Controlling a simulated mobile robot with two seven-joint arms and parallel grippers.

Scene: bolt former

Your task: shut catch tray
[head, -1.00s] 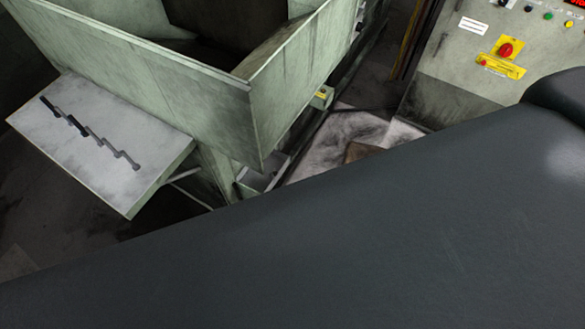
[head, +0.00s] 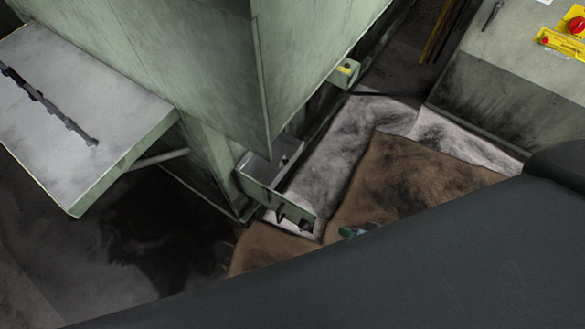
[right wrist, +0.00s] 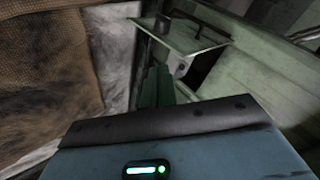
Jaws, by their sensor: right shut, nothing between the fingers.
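The catch tray (head: 256,170) is a pale green drawer low on the machine in the head view. It sticks out from the machine base. Its front panel carries a dark handle (head: 293,213). My right gripper (head: 354,231) shows only as a small teal bit at the edge of my dark body, right of the tray front and apart from it in the picture. In the right wrist view its green fingers (right wrist: 157,86) are together and hold nothing. My left gripper is not in view.
The green machine housing (head: 200,70) rises above the tray. A brown mat (head: 410,175) lies over a stained white sheet. A control cabinet (head: 500,80) stands at the right.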

